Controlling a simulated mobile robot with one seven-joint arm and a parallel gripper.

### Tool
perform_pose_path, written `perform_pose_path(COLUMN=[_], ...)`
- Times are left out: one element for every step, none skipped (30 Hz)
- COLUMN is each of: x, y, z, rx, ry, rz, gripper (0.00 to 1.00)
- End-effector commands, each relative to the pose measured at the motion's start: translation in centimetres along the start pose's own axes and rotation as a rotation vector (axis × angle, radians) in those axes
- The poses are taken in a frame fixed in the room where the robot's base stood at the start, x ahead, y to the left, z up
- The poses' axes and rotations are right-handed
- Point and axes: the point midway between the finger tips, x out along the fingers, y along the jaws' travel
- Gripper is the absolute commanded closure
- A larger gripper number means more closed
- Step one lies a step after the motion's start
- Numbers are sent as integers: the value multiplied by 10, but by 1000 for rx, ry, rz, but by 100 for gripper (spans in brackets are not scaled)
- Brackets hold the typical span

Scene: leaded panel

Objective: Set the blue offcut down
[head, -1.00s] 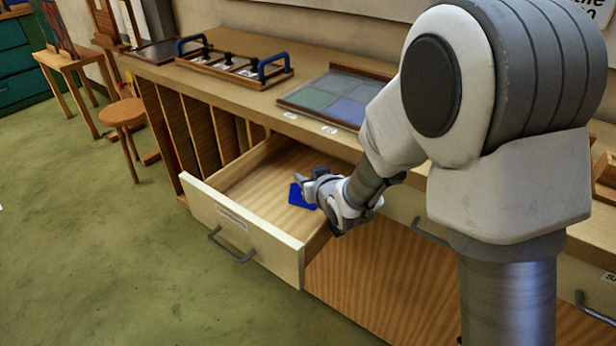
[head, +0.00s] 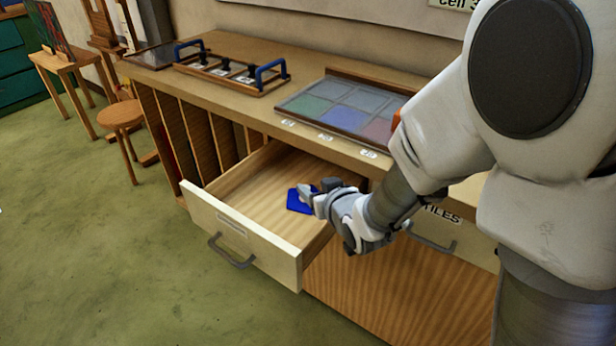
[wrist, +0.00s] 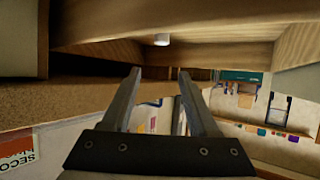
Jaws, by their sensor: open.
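The blue offcut (head: 297,203) is a small flat blue piece lying on the wooden floor of the open drawer (head: 245,205). My gripper (head: 308,191) is in the drawer, just right of the offcut and partly in front of it. In the head view I cannot tell whether a finger touches it. In the wrist view my gripper (wrist: 160,73) has its two fingers apart with nothing between them. The offcut does not show in the wrist view.
The drawer's pale front (head: 240,236) and side walls surround my gripper. The bench top (head: 230,100) overhangs behind it, with a tiled panel (head: 340,102) and a blue-handled rack (head: 230,70) on top. The drawer floor left of the offcut is clear.

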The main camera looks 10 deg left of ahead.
Motion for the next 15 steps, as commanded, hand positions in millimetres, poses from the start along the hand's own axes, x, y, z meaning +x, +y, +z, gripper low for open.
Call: perform_pose_path(x=[-12,-17,-23,-27,-30,-34,-37,-39,-41,-42,-43,-44,-44,-44,-45], y=[0,0,0,0,0,0,0,0,0,0,0,0,0,0,0], z=[-2,-2,-2,-1,-1,-1,-1,0,0,0,0,0,0,0,0], rx=[0,0,0,0,0,0,0,-1,-1,-1,-1,-1,-1,-1,-1], ry=[1,0,1,0,0,0,0,-1,0,0,0,0,0,0,-1], rz=[1,1,1,1,0,0,-1,-1,-1,-1,-1,-1,-1,-1,0], gripper=[40,40,40,40,40,40,40,40,40,40,40,40,40,40,40])
